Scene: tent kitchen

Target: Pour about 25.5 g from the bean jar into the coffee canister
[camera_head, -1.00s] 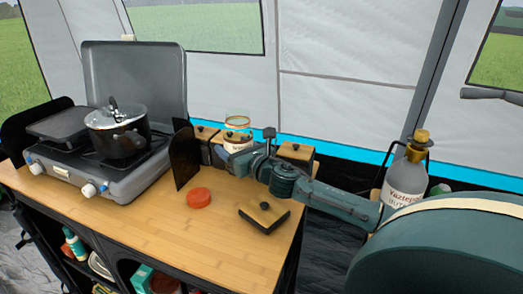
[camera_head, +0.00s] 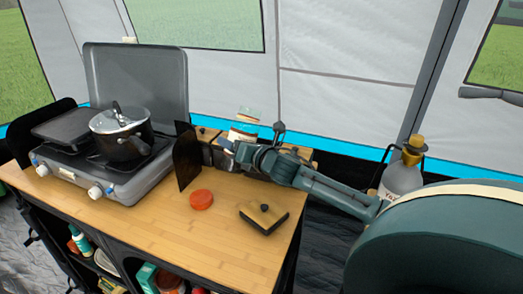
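The bean jar (camera_head: 243,134), with a pale label and a clear glass top, is at the back of the wooden table, leaning slightly to the right. My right gripper (camera_head: 229,147) is at the jar and appears shut on it; the fingers are small and partly hidden. Dark canisters with wooden lids stand behind: one at the left (camera_head: 207,134), and one mostly hidden behind my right arm. I cannot tell which is the coffee canister. My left gripper is not in view.
A camping stove (camera_head: 125,180) with a lidded pot (camera_head: 121,135) stands at the left. A dark upright panel (camera_head: 187,157) separates it from the canisters. A bottle (camera_head: 403,178) stands at the right behind my arm. The front of the table (camera_head: 215,240) is clear.

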